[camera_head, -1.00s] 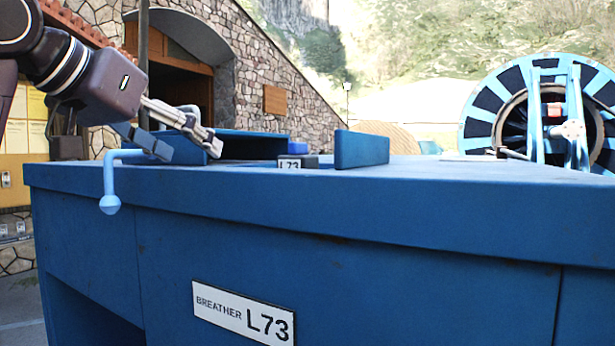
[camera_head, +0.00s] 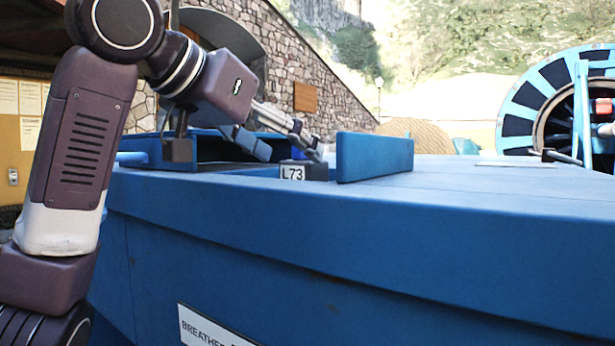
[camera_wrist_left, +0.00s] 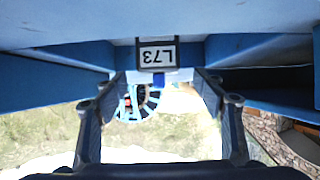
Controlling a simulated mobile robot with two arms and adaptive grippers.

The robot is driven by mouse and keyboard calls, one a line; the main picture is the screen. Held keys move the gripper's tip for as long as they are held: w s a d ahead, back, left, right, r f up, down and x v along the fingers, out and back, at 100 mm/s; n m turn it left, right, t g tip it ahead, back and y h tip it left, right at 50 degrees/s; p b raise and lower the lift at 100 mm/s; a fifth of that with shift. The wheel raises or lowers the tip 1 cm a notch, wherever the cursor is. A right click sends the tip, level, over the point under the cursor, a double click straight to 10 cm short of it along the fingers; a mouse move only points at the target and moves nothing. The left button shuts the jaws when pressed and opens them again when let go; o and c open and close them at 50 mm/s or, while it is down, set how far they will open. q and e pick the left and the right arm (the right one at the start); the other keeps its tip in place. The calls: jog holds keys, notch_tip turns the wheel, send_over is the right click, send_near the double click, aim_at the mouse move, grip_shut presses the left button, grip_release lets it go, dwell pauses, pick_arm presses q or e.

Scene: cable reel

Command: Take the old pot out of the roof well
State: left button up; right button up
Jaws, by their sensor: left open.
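A dark block with a white L73 label (camera_head: 292,173) sits at the roof opening of the blue cabinet (camera_head: 250,215). A small bright blue part (camera_head: 299,153) shows just behind it, partly hidden by my finger. I cannot tell whether this is the pot; the well's inside is hidden in the head view. My left gripper (camera_head: 292,156) is open, angled down at the labelled block, with nothing between its fingers. In the left wrist view the L73 label (camera_wrist_left: 157,54) appears upside down, centred between and beyond the open fingers (camera_wrist_left: 158,83). My right gripper is not in view.
A raised blue panel (camera_head: 375,157) stands right of the block, and another blue wall (camera_head: 140,150) stands left. The roof to the right is mostly clear. A large blue cable reel (camera_head: 540,100) stands behind, at the right. A stone building is at the back left.

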aim_at(295, 154)
pick_arm(q)
jog(key=p+x, duration=0.2)
jog(key=shift+w+d+r, duration=0.15)
jog(key=shift+w+d, duration=0.05)
jog(key=shift+d, duration=0.1)
jog(key=p+x, duration=0.1)
jog(key=x, duration=0.1)
jog(key=shift+w+d, duration=0.15)
jog(key=shift+w, duration=0.1)
jog(key=shift+w+d+f, duration=0.15)
jog(key=shift+w+f, duration=0.05)
jog(key=shift+f, duration=0.2)
jog(key=shift+s, duration=0.2)
jog(key=c, duration=1.3)
jog(key=shift+r, duration=0.1)
jog(key=shift+c, duration=0.6)
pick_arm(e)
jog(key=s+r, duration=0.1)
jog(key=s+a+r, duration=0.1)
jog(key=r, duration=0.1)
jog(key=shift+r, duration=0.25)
pick_arm(q)
jog(key=shift+r, duration=0.1)
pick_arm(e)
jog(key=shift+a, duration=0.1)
